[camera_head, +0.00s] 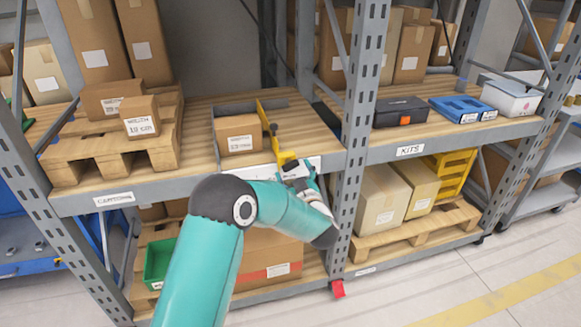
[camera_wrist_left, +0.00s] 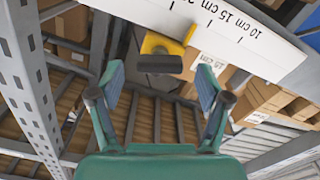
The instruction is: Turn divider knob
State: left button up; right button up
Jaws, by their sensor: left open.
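The yellow divider (camera_head: 265,122) stands upright in a shelf bay, to the right of a small box. Its yellow bracket (camera_head: 287,158) sits at the shelf's front edge, and the bracket also shows in the left wrist view (camera_wrist_left: 163,43). A dark knob (camera_wrist_left: 160,63) is on the bracket, between and beyond my finger pads. My left gripper (camera_head: 298,172) is in front of the shelf edge, close to the bracket. In the left wrist view the gripper (camera_wrist_left: 160,82) is open and empty, its fingers either side of the knob.
A white ruler strip (camera_wrist_left: 215,30) runs along the shelf front beside the bracket. A small carton (camera_head: 238,135) lies left of the divider. A grey upright (camera_head: 358,110) stands right of my gripper. Open floor (camera_head: 390,295) lies at the lower right.

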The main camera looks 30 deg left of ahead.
pick_arm(q)
jog(key=shift+x, duration=0.9)
